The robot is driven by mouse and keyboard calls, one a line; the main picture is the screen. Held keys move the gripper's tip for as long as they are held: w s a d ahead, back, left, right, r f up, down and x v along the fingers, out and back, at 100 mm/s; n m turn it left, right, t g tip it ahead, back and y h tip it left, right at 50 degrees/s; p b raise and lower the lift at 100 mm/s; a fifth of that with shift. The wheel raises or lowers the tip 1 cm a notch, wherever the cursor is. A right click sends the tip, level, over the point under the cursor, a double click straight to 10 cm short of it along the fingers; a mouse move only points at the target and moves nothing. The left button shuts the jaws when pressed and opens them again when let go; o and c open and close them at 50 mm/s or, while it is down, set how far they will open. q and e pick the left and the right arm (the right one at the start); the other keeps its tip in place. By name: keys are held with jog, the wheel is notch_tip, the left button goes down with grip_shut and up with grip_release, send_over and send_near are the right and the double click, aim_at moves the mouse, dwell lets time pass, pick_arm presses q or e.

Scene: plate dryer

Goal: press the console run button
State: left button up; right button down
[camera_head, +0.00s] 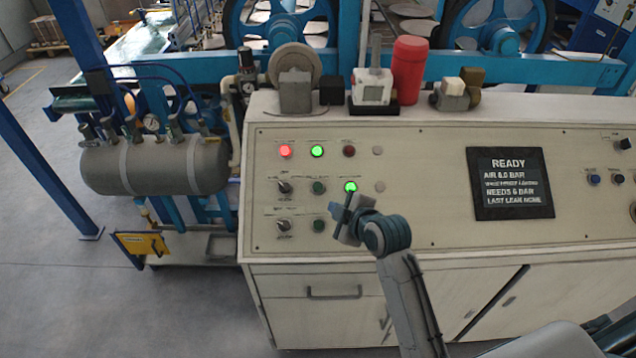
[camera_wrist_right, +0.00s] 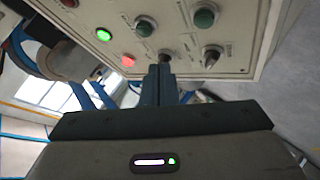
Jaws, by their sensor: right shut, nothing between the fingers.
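The console panel (camera_head: 450,215) has rows of lamps, buttons and knobs; their small labels cannot be read, so I cannot tell which is the run button. A lit green button (camera_head: 351,186) sits in the second row, right of a dark green button (camera_head: 319,187). My right gripper (camera_head: 345,207) is shut and empty, its tips just below the lit green button; contact cannot be told. In the right wrist view, the shut fingers (camera_wrist_right: 160,75) point at the panel face (camera_wrist_right: 180,45), near a knob and a red lit lamp (camera_wrist_right: 128,60). My left gripper is not in view.
The console screen (camera_head: 510,183) reads READY. A red cylinder (camera_head: 408,68) and small devices stand on the console's top ledge. A grey tank (camera_head: 155,165) with valves stands left of the console. Knobs (camera_head: 284,187) stick out of the panel left of my gripper.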

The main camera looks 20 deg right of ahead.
aim_at(318, 187)
jog(key=w+a+r+n+t, duration=0.1)
jog(key=w+r+n+t, duration=0.1)
jog(key=w, duration=0.4)
notch_tip(318, 187, up, 3)
jog(key=shift+w+a+f+n+y, duration=0.1)
jog(key=shift+w+a+n+y, duration=0.2)
jog(key=shift+n+y, duration=0.15)
jog(key=w+f+b, duration=0.1)
jog(key=f+b, duration=0.1)
jog(key=w+f+b, duration=0.1)
jog(key=f+b, duration=0.1)
jog(key=w+d+f+b, duration=0.1)
jog(key=f+b, duration=0.1)
jog(key=shift+w+f, duration=0.2)
jog(key=shift+f, duration=0.05)
jog(key=shift+w+d+f+b, duration=0.15)
jog(key=shift+w+f+b, duration=0.3)
jog(key=shift+f+b, duration=0.15)
dwell(0.9)
jog(key=shift+w+f, duration=0.2)
jog(key=shift+f, duration=0.15)
